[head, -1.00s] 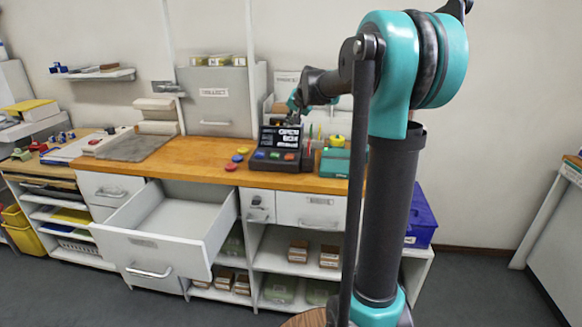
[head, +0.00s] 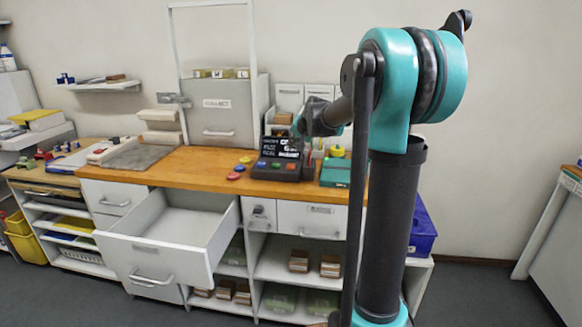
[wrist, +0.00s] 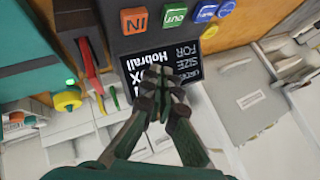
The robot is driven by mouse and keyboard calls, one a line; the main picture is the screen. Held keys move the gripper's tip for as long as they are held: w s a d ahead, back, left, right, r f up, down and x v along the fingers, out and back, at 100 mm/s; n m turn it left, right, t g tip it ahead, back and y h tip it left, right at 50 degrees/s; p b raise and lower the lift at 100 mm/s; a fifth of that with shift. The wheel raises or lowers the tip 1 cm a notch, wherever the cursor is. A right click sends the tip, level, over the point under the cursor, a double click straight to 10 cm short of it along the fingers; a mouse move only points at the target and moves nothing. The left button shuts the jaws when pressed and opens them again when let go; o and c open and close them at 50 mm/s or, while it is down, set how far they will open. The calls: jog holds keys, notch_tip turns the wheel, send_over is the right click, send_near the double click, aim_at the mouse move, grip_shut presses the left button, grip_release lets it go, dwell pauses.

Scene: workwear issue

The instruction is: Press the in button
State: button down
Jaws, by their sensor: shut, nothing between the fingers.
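The in button is an orange square marked "IN" (wrist: 134,20), at the top of the wrist view. It sits on the dark button console (wrist: 110,42), in a row with a green button (wrist: 174,14) and blue ones. Beside the row is the console's black screen with white text (wrist: 186,62). My gripper (wrist: 163,78) is shut and empty, with its fingertips in front of the screen, apart from the in button in the picture. The gap in depth is hard to tell. In the head view the console (head: 277,172) stands on the counter, with my gripper (head: 298,128) just above it.
A teal box (head: 335,172) and upright pens stand right of the console. Red, yellow and blue discs (head: 240,167) lie to its left on the wooden counter (head: 200,160). A drawer (head: 165,235) stands open below. A grey "COLLECT" cabinet (head: 217,108) is behind.

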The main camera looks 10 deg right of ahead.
aim_at(292, 166)
jog(key=shift+f, duration=2.55)
jog(key=shift+f, duration=0.2)
jog(key=shift+f, duration=0.2)
jog(key=shift+f, duration=0.55)
jog(key=shift+r, duration=0.95)
jog(key=shift+r, duration=2.55)
